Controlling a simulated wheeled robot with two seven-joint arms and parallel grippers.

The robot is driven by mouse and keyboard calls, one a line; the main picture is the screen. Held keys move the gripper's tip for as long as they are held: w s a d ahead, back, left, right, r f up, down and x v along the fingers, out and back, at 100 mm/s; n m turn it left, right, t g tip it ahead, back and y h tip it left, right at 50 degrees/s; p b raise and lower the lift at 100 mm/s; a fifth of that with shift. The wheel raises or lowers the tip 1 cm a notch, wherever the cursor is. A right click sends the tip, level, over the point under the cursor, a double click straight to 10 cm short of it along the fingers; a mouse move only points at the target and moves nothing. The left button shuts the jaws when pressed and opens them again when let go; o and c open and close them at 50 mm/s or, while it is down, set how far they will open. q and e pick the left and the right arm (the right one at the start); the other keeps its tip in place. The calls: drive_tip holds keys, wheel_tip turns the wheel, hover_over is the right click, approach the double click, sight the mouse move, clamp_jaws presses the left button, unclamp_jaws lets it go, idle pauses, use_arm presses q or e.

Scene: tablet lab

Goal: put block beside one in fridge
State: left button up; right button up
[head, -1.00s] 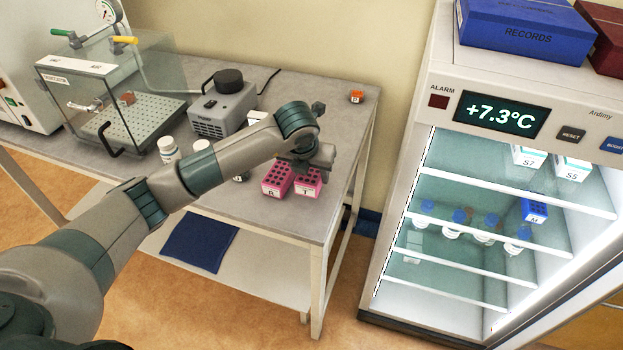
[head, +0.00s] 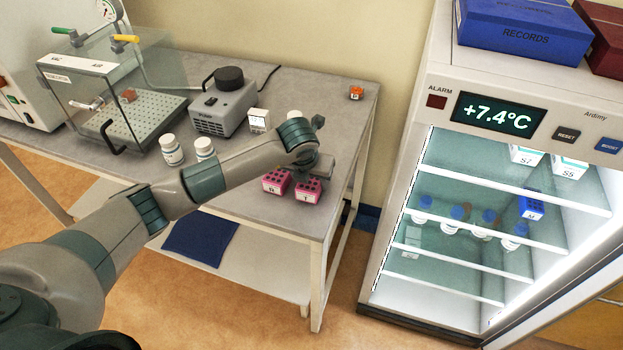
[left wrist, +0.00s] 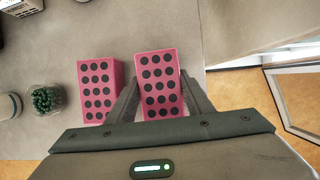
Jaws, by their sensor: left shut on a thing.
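Two pink blocks with dark holes stand side by side near the front right corner of the bench. My left gripper (left wrist: 160,98) is shut on the right pink block (head: 306,193), one finger on each side; the block also shows in the left wrist view (left wrist: 160,75). I cannot tell whether it is clear of the bench. The left pink block (head: 275,182) stands just beside it, and also shows in the left wrist view (left wrist: 98,90). A blue block (head: 532,207) sits on a shelf inside the open fridge (head: 405,262). My right gripper is out of view.
Several blue-capped bottles (head: 487,222) stand left of the blue block on the fridge shelf. White boxes (head: 568,167) are on the shelf above. On the bench (head: 320,110) are white bottles (head: 171,150), a pump (head: 222,108) and a small orange item (head: 356,93).

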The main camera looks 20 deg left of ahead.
use_arm(q)
drive_tip(key=shift+f, duration=0.2)
drive_tip(key=o, duration=1.2)
drive_tip(key=shift+r+p, duration=0.25)
drive_tip(key=shift+p, duration=0.3)
drive_tip(key=b+v, duration=0.4)
drive_tip(key=shift+s+a, duration=0.15)
drive_tip(key=shift+s, duration=0.3)
drive_tip(key=b+v, duration=0.3)
drive_tip(key=v, duration=0.9)
drive_tip(key=shift+s+r+b, duration=0.15)
drive_tip(key=shift+r+b, duration=0.25)
